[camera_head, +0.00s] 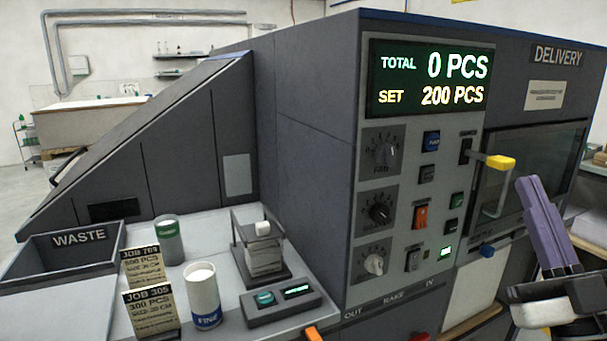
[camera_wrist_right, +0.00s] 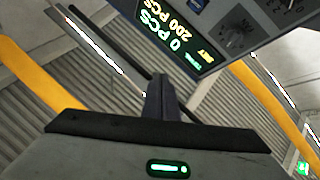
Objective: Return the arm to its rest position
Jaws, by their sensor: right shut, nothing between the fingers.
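My right gripper (camera_head: 548,228) is at the right side of the head view, in front of the machine's delivery side. Its purple-grey fingers point up and lie close together, with nothing between them. In the right wrist view the shut fingers (camera_wrist_right: 163,98) show at the centre, below the machine's display (camera_wrist_right: 172,35). The fingers appear apart from the machine. My left gripper is in neither view.
The grey machine (camera_head: 305,130) has a display (camera_head: 430,80) reading total 0 and set 200, knobs, switches and a yellow-tipped lever (camera_head: 500,162). A waste bin (camera_head: 75,245), job cards (camera_head: 150,312), a FINE canister (camera_head: 203,290) and a two-button box (camera_head: 280,302) stand left.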

